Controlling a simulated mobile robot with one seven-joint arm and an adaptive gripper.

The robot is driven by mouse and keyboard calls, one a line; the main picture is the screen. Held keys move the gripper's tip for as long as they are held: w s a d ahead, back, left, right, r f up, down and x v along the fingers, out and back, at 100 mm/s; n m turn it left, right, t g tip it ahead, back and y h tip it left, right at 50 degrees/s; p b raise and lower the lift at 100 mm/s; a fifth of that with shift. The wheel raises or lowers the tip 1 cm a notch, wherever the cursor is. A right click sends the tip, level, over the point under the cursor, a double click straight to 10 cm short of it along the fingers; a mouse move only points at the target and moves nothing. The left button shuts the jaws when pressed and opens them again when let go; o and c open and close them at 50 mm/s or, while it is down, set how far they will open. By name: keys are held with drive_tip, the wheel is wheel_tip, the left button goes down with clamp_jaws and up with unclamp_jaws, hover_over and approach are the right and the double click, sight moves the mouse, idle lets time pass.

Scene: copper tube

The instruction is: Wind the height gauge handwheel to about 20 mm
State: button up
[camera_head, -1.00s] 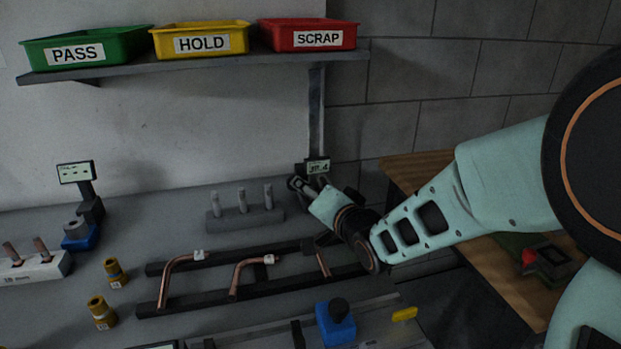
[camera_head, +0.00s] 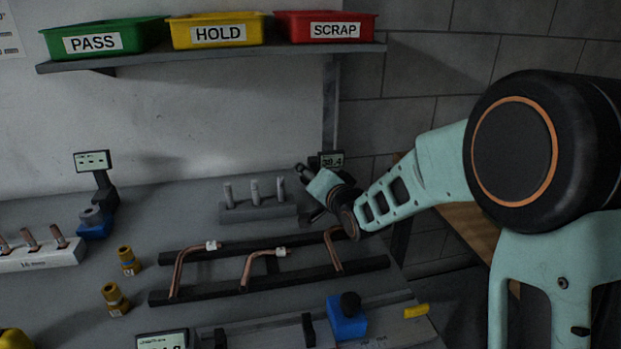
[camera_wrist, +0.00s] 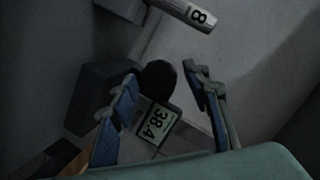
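The height gauge's display (camera_head: 332,160) stands at the back right of the bench, partly behind my arm. In the wrist view the display (camera_wrist: 157,119) reads 38.4. A round black handwheel (camera_wrist: 157,78) sits above it in that view, between my fingers. My gripper (camera_wrist: 160,77) is open, with one blue-and-grey finger on each side of the handwheel and a narrow gap showing on both sides. I cannot tell how deep the fingers reach along it. In the head view my gripper (camera_head: 305,174) is small and dark beside the display.
A grey block with upright pins (camera_head: 257,211) stands left of my gripper. Bent copper tubes (camera_head: 262,268) lie on black rails in front. A blue clamp with a black knob (camera_head: 347,322) is nearer. Labelled bins (camera_head: 218,30) sit on the shelf above.

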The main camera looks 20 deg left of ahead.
drive_tip(key=c, duration=0.9)
drive_tip(key=shift+c, duration=0.2)
drive_tip(key=shift+f+n+b, duration=0.1)
drive_tip(key=shift+n+b, duration=0.2)
drive_tip(key=shift+b, duration=0.4)
drive_tip(key=n+b, duration=0.1)
drive_tip(key=b, duration=0.2)
drive_tip(key=shift+s+a+f+h, duration=0.1)
drive_tip(key=shift+a+f+h, duration=0.05)
drive_tip(key=shift+h, duration=0.25)
drive_tip(key=shift+s+a+n+t+h+b, duration=0.1)
drive_tip(key=shift+n+t+h+b, duration=0.3)
drive_tip(key=shift+n+b, duration=0.75)
drive_tip(key=shift+r+n+h+p, duration=0.3)
drive_tip(key=shift+n+h+p, duration=0.1)
drive_tip(key=shift+n, duration=0.25)
drive_tip(key=n+p, duration=0.1)
drive_tip(key=n+t+p, duration=0.1)
drive_tip(key=shift+a+r+h+p, duration=0.1)
drive_tip(key=shift+r+h+p, duration=0.1)
drive_tip(key=shift+h+p, duration=0.15)
drive_tip(key=n+p, duration=0.1)
drive_tip(key=n+t+h+p, duration=0.1)
drive_tip(key=n+p, duration=0.1)
drive_tip(key=shift+f+n+p, duration=0.25)
drive_tip(key=shift+n+p, duration=0.05)
drive_tip(key=shift+n, duration=0.1)
drive_tip(key=shift+t, duration=0.3)
